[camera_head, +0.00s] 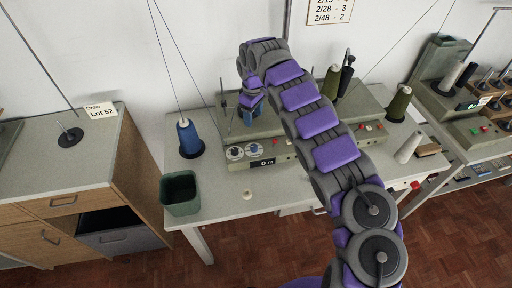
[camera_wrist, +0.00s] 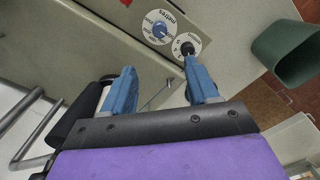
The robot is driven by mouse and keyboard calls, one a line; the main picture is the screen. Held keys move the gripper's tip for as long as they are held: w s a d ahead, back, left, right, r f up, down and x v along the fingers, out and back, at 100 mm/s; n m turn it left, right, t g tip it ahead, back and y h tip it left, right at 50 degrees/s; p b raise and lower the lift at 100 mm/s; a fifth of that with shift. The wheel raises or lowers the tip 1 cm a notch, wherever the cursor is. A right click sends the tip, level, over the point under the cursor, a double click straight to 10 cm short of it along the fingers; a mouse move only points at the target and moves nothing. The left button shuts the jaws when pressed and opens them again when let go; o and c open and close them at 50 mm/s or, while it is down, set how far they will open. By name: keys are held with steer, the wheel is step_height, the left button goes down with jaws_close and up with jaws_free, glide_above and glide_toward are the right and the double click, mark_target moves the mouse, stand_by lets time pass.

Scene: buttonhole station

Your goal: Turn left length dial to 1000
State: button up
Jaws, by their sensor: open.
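Two round white dials sit side by side on the front of the grey machine (camera_head: 285,150). The left dial (camera_head: 235,153) shows a dark knob in the wrist view (camera_wrist: 187,47). The right dial (camera_head: 253,150) has a blue knob there (camera_wrist: 160,30). The small print is too small to read surely. A black display (camera_head: 262,162) below them reads "0 m". My gripper (camera_head: 250,112) is above and behind the dials, open and empty. In the wrist view its blue fingers (camera_wrist: 158,68) stand apart. The right finger's tip lies just below the dark knob in the picture; contact cannot be told.
A green bin (camera_head: 180,194) stands at the table's front left, with a blue thread cone (camera_head: 188,138) behind it. Olive cones (camera_head: 398,104) and a white cone (camera_head: 408,147) stand to the right. A small pale object (camera_head: 247,195) lies on the clear table front.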

mark_target(254, 146)
step_height(254, 146, down, 17)
steer(key=b, duration=0.3)
stand_by(0.4)
steer(key=c, duration=1)
steer(key=shift+c, duration=0.2)
steer(key=shift+r+m, duration=0.15)
steer(key=shift+m, duration=0.25)
steer(key=shift+m+p, duration=0.9)
steer(key=shift+p, duration=0.2)
steer(key=m+p, duration=0.1)
steer(key=m, duration=0.2)
steer(key=shift+m+p, duration=0.6)
steer(key=shift+m, duration=1)
